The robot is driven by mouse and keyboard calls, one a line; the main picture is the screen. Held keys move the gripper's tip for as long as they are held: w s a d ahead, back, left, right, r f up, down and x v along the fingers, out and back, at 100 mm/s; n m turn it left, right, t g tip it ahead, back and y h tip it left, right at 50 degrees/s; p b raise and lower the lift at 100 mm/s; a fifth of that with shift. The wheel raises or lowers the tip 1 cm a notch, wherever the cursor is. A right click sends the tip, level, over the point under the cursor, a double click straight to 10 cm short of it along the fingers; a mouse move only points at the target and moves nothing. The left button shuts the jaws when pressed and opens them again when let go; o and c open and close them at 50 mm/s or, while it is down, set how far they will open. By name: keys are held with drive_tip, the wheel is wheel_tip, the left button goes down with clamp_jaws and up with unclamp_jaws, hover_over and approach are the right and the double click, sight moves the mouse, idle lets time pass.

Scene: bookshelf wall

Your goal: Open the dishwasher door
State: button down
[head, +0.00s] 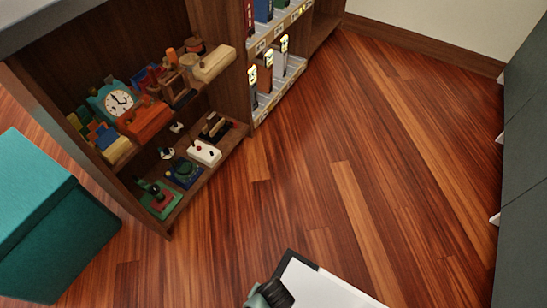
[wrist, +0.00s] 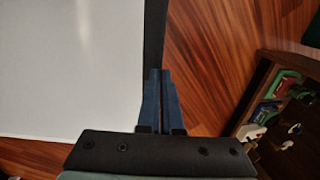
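No dishwasher can be made out with certainty in either view. A white flat panel with a dark edge lies at the bottom of the head view (head: 318,286) and fills the upper left of the wrist view (wrist: 70,65); I cannot tell whether it is part of the dishwasher or of my own body. The fingertips are beside the panel's dark edge; contact cannot be told. In the head view the fingers are not clearly visible.
A brown bookshelf (head: 228,118) holds toys, a teal clock (head: 112,102) and several upright items. A teal box (head: 58,215) stands at the left. Dark grey cabinet fronts (head: 525,160) with small white handles line the right. The wooden floor (head: 370,150) between is clear.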

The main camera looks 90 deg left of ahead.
wheel_tip(320, 180, down, 9)
drive_tip(key=s+a+b, duration=0.1)
drive_tip(key=b, duration=0.4)
drive_tip(key=shift+s+b, duration=0.3)
drive_tip(key=shift+r, duration=0.1)
wheel_tip(320, 180, up, 14)
drive_tip(key=p, duration=1)
drive_tip(key=shift+w+d+p, duration=0.2)
drive_tip(key=shift+w+p, duration=0.05)
drive_tip(key=shift+p, duration=0.05)
